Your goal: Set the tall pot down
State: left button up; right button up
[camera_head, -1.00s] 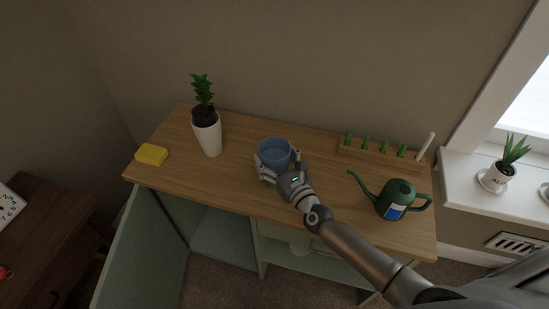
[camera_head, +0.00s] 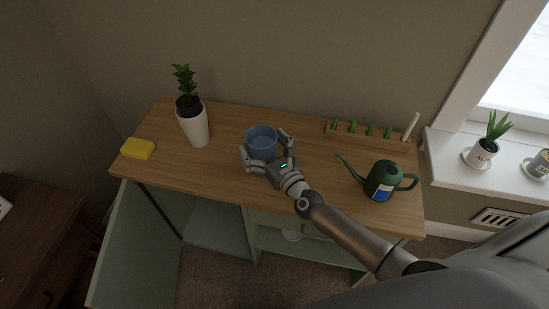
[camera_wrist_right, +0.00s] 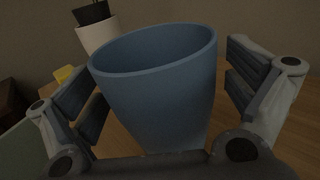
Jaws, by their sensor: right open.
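A blue pot (camera_head: 261,137) stands upright on the wooden cabinet top, near its middle. It fills the centre of the right wrist view (camera_wrist_right: 160,85), and its opening looks empty. My right gripper (camera_head: 266,150) is open, with one finger on each side of the blue pot. A tall white pot (camera_head: 194,127) with a green plant in dark soil stands upright on the cabinet top, left of the blue pot. My left gripper is not in view.
A yellow sponge-like block (camera_head: 138,149) lies at the cabinet's left end. A green watering can (camera_head: 384,181) stands right of my gripper. A wooden rack (camera_head: 350,132) with small green plants is at the back. A cabinet door (camera_head: 135,250) hangs open at the lower left.

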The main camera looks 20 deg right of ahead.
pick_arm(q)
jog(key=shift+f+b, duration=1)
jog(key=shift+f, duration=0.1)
pick_arm(e)
jog(key=s+d, duration=0.2)
jog(key=s, duration=0.9)
jog(key=shift+s+d, duration=0.15)
jog(key=shift+s, duration=0.1)
jog(key=shift+f, duration=0.1)
